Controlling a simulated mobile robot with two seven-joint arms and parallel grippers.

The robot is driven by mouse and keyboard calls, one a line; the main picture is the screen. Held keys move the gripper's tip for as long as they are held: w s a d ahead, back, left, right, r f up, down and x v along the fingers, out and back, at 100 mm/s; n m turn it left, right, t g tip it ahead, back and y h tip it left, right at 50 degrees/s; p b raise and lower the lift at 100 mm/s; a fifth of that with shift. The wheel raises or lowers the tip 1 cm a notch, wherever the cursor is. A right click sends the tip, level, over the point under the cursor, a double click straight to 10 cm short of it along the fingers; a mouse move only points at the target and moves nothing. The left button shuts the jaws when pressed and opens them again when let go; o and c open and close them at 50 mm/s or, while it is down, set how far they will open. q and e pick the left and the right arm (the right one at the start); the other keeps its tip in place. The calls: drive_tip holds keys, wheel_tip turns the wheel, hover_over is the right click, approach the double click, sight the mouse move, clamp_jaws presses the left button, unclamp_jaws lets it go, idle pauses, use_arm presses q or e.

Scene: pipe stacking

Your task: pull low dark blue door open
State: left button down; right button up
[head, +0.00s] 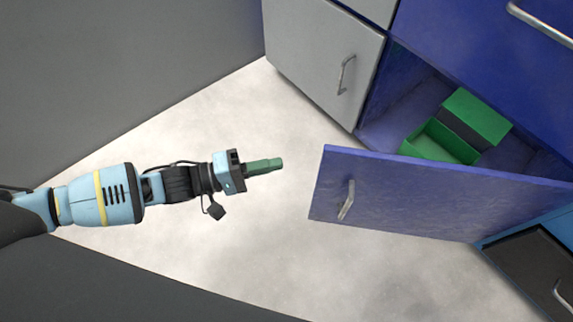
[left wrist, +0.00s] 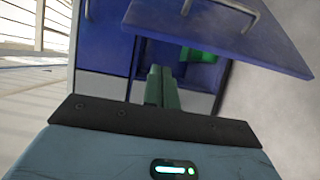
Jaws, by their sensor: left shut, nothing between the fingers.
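The low dark blue door (head: 400,200) stands swung open from its compartment in the head view, with a metal handle (head: 347,200) on its outer face. The door also shows at the top right of the left wrist view (left wrist: 240,35). My left gripper (head: 280,163) has green fingers, shut and empty, to the left of the door's free edge and apart from it. In the left wrist view its fingers (left wrist: 161,75) are together, pointing toward the cabinet. My right gripper is not in view.
Inside the blue compartment (head: 395,105) lies an open green box (head: 440,143). A grey cabinet door (head: 320,55) is beside it, and a larger blue front (head: 480,55) is above. A dark drawer (head: 525,265) is at lower right. The pale floor (head: 230,255) around my left arm is clear.

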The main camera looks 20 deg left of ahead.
sight(332, 170)
use_arm(q)
drive_tip(key=b+x, duration=0.3)
drive_tip(key=x, duration=0.6)
drive_tip(key=s, duration=0.2)
drive_tip(key=s+b, duration=0.1)
drive_tip(key=shift+s+d, duration=0.35)
drive_tip(key=shift+s, duration=0.2)
